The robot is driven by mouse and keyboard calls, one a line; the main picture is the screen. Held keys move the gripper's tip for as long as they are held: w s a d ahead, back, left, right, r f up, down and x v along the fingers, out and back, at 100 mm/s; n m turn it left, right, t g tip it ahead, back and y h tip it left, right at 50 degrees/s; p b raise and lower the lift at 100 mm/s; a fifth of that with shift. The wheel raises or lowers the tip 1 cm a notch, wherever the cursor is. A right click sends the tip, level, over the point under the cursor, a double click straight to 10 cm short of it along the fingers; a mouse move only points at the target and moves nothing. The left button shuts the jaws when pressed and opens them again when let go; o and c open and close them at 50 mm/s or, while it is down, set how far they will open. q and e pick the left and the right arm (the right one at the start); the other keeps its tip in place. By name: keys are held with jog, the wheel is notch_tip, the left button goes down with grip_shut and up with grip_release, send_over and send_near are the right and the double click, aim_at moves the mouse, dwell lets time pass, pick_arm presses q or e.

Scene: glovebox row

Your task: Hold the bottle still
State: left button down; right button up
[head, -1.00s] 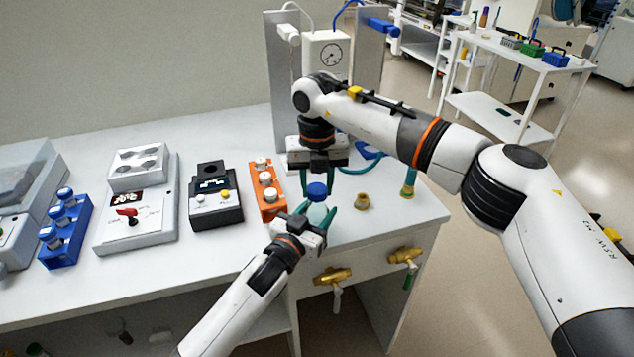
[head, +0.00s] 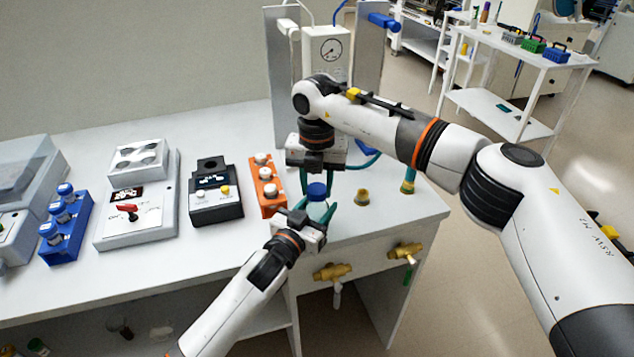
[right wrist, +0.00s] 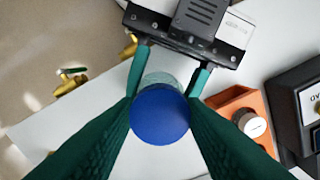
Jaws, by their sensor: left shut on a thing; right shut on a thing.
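The bottle has a blue cap (head: 317,190) and a clear body (head: 317,209), and stands upright near the bench's front edge. My left gripper (head: 318,206) comes in from the front and is shut on the bottle's body. Its teal fingers also show at the top of the right wrist view (right wrist: 170,82), one on each side of the glass. My right gripper (right wrist: 160,112) reaches down from above, its dark green fingers shut on the two sides of the blue cap. The cap hides most of the bottle in the right wrist view.
An orange rack (head: 267,186) with white-capped vials stands left of the bottle, beside a black device (head: 213,193). Brass valves (head: 333,272) stick out from the bench front. A gauge unit (head: 327,52) stands behind.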

jog(key=m, duration=0.4)
jog(key=shift+a+m, duration=0.1)
jog(key=shift+m, duration=0.3)
jog(key=m, duration=0.4)
jog(key=shift+w+m, duration=0.1)
jog(key=shift+m, duration=0.3)
jog(key=m, duration=0.4)
jog(key=shift+m, duration=0.4)
jog(key=m, duration=0.6)
jog(key=shift+w, duration=0.15)
jog(key=o, duration=0.9)
jog(key=shift+r, duration=2.3)
